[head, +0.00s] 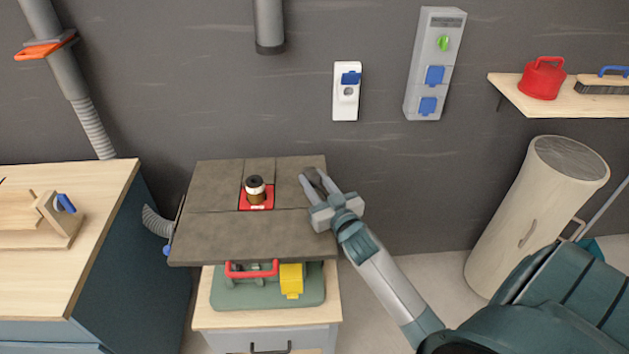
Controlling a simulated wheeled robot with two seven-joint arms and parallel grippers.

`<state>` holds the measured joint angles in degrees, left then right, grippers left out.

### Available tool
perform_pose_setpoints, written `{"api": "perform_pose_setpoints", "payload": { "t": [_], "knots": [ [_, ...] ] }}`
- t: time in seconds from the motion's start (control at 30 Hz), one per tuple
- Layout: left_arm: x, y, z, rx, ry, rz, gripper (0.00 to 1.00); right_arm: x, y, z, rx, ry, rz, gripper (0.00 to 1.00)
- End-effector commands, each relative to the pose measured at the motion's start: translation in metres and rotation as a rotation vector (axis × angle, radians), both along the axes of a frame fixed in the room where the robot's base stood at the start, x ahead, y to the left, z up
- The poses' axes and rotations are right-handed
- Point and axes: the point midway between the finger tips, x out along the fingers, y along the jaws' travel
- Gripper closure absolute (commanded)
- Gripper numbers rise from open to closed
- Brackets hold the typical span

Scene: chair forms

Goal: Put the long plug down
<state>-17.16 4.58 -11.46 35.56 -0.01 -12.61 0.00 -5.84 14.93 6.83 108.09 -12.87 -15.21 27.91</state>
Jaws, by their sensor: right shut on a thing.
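My right gripper (317,184) comes in from the right and is over the right part of the dark grey table top (225,185). It is shut on a small dark thing, the long plug (314,176), which shows only in part between the fingers. Its full shape is hidden, and I cannot tell whether it touches the top. My left gripper is out of view.
A black and brass cylinder (255,188) stands on a red plate (266,203) in the table top, left of my gripper. A wooden bench (95,250) stands at the left. A pale drum (535,215) leans at the right. The top's left part is clear.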

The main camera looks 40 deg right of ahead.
Motion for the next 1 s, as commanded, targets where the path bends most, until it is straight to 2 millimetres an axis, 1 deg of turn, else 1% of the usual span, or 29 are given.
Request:
{"api": "perform_pose_setpoints", "payload": {
  "t": [0.4, 0.57, 0.6, 0.63, 0.67, 1.0],
  "knots": [
    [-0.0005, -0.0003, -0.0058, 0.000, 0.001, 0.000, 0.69, 0.0001, 0.0000, -0.0109, 0.001, 0.000, 0.000, 1.00],
    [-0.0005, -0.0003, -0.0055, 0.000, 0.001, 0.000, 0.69, 0.0001, 0.0000, -0.0109, 0.000, -0.001, 0.000, 1.00],
    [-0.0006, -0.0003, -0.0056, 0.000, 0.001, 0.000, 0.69, 0.0000, 0.0000, -0.0112, 0.000, 0.000, 0.000, 0.60],
    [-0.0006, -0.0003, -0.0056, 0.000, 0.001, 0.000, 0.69, 0.0000, 0.0000, -0.0112, 0.000, 0.000, 0.000, 0.53],
    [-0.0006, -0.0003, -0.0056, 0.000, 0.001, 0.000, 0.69, 0.0000, 0.0000, -0.0112, 0.000, 0.000, 0.000, 0.51],
    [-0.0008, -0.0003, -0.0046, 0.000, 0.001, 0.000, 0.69, 0.0001, 0.0000, -0.0095, 0.000, 0.000, 0.000, 0.51]
  ]
}}
